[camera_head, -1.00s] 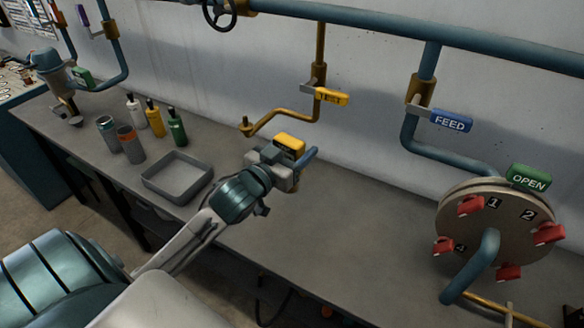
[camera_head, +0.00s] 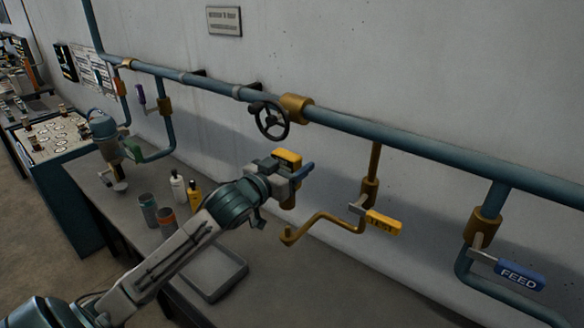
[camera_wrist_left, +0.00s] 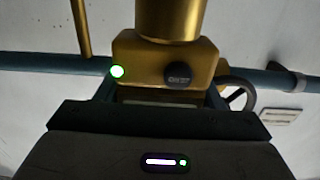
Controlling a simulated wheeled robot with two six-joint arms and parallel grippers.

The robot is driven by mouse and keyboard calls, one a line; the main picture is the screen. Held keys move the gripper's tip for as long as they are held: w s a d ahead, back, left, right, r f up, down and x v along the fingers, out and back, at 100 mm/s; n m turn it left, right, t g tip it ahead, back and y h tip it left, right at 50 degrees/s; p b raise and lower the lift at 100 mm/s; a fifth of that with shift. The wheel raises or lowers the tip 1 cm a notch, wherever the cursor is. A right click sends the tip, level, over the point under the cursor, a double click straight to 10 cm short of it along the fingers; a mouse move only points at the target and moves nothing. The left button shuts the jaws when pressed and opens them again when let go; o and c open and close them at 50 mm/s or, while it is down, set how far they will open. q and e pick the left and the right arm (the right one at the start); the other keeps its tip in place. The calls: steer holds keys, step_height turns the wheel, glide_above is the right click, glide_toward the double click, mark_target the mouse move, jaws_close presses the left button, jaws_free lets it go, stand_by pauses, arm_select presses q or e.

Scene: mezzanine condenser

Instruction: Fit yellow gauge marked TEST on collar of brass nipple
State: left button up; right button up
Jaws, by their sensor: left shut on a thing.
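My left gripper (camera_head: 285,178) is shut on a yellow gauge (camera_head: 287,158). In the left wrist view the gauge (camera_wrist_left: 190,54) has a dark button and a lit green lamp, and its thick brass stem runs out of the top of the frame. No TEST marking on the gauge is readable. A bent brass pipe (camera_head: 328,216) ends in a short upturned nipple (camera_head: 290,236) below the gripper. In the head view the gauge appears above the nipple with a gap between them. The depth offset is unclear. My right gripper is not in view.
A yellow TEST handle (camera_head: 383,223) sits on the brass pipe, right of the nipple. A blue FEED handle (camera_head: 519,275) is farther right. The handwheel (camera_head: 271,120) and blue-green pipe (camera_head: 380,140) are behind and above. Bottles, cans and a grey tray (camera_head: 212,275) stand on the bench.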

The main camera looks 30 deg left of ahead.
mark_target(285, 206)
arm_select(q)
steer(key=shift+p, duration=0.35)
steer(key=shift+f+b, duration=0.6)
steer(key=shift+f, duration=0.2)
steer(key=shift+f+b, duration=1.25)
steer(key=shift+f, duration=0.9)
steer(key=shift+p, duration=0.8)
steer(key=shift+f+b, duration=1.3)
steer(key=shift+f, duration=1)
steer(key=o, duration=1.3)
steer(key=shift+c, duration=0.2)
